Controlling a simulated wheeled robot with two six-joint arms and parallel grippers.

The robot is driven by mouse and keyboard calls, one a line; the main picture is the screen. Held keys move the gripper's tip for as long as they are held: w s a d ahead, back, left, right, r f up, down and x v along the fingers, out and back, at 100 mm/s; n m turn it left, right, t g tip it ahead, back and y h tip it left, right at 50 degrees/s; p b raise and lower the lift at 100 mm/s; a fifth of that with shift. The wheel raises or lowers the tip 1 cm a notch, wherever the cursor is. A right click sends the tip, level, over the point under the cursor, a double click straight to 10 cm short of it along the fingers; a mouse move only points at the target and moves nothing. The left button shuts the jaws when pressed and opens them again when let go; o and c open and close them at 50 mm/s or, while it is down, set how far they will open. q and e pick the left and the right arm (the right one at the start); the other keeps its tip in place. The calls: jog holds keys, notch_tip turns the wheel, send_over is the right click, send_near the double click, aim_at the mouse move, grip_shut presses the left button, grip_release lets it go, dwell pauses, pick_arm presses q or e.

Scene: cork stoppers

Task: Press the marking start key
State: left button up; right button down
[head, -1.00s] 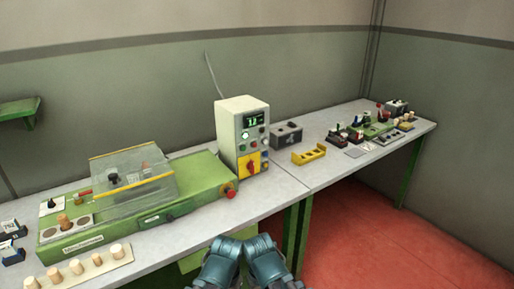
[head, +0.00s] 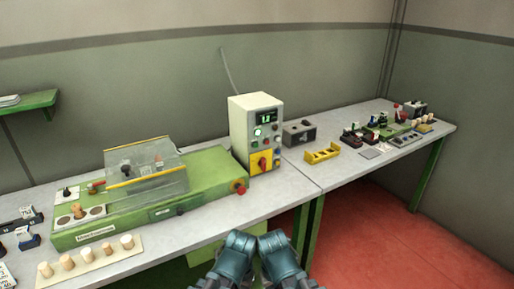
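A cream control box (head: 242,138) stands at the back of the bench, to the right of a green machine (head: 208,172). Its front has a small lit green display (head: 266,117), several round keys and a red rotary switch on a yellow plate (head: 261,163). One key glows green (head: 258,132). The key labels are too small to read, so I cannot tell which is the marking start key. Two teal links of my arms show at the bottom middle, well away from the box.
A red knob (head: 240,190) sits on the machine's right end, and a clear cover (head: 146,166) stands over its middle. Corks on a board (head: 92,262) lie in front. A yellow rack (head: 322,153) and grey block (head: 299,132) stand to the right. The bench front is mostly clear.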

pick_arm(q)
grip_shut()
dwell(1.4)
